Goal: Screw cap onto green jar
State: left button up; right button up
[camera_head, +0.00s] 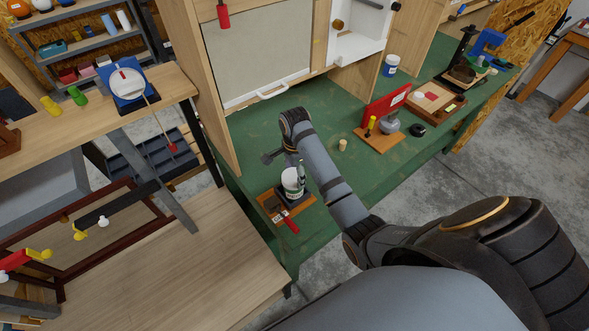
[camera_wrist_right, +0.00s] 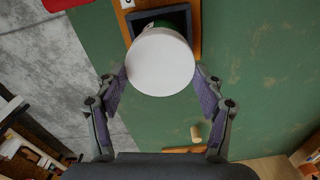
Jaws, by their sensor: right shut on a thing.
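A round white cap (camera_wrist_right: 160,62) sits between the two fingers of my right gripper (camera_wrist_right: 160,76) in the right wrist view. The gripper is shut on it. The green jar (camera_wrist_right: 179,26) shows only as a sliver past the cap's far edge; the cap hides the rest. I cannot tell whether cap and jar touch. The jar is in a dark square holder (camera_wrist_right: 181,14) on a wooden board. In the head view, my right gripper (camera_head: 297,170) points down at the white cap (camera_head: 291,182) over that board (camera_head: 268,203). My left gripper is not in view.
A small tan cylinder (camera_head: 343,145) stands on the green bench (camera_head: 310,235). A wooden stand with a red panel (camera_head: 384,108) is farther right. Bare bench lies between them.

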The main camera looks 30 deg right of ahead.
jog(key=shift+w+d+f, duration=0.2)
jog(key=shift+s+a+f, duration=0.1)
jog(key=shift+f, duration=0.25)
dwell(2.2)
jog(key=shift+m, duration=1.4)
jog(key=shift+s+m, duration=0.1)
jog(key=shift+m, duration=1.4)
